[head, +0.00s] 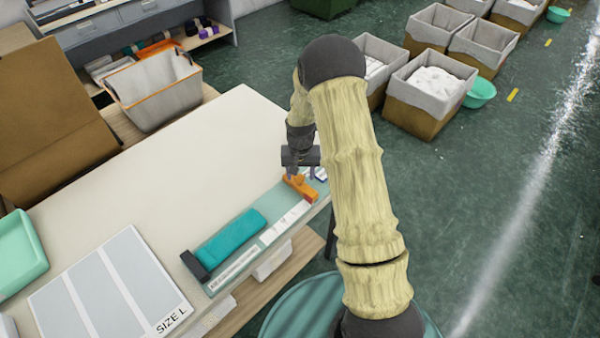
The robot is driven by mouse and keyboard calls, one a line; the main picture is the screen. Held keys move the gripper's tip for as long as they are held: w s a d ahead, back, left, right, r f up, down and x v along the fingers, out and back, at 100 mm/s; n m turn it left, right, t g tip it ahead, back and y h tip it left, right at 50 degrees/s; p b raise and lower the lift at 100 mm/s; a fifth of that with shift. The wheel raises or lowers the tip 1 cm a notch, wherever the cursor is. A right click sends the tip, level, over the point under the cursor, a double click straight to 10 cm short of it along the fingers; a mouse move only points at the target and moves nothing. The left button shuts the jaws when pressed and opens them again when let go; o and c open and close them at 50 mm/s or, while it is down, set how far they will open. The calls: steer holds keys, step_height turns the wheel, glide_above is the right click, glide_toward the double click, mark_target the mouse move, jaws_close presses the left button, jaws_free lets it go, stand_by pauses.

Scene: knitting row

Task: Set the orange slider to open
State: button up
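The orange slider (301,188) sits near the far right end of a pale green panel (262,238) along the table's right edge. My gripper (301,174) points down right over the slider, with its fingertips at the slider's raised part. Whether the fingers touch or grip it is too small to tell. A teal block (230,240) with a dark end lies along the same panel, nearer to me. White label strips (285,221) run beside the slider and block; their print is unreadable. A small blue-and-white mark (321,174) shows just past the slider.
The white table (150,170) has clear room left of the panel. A grey striped board marked SIZE L (110,290) and a green tray (20,250) lie at the near left. A fabric basket (157,92) stands behind. Bins (430,95) stand on the floor at right.

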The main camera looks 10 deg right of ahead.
mark_target(301, 177)
steer(key=shift+r, duration=0.1)
step_height(301, 177, up, 17)
steer(key=b, duration=0.3)
steer(key=shift+s+r, duration=0.15)
stand_by(0.5)
steer(key=s+n+t, duration=0.2)
steer(key=s, duration=1.9)
steer(key=shift+a+f+n+t, duration=0.2)
steer(key=shift+f+n+t, duration=0.1)
steer(key=shift+f, duration=0.15)
steer(key=shift+w, duration=0.1)
steer(key=shift+w, duration=0.15)
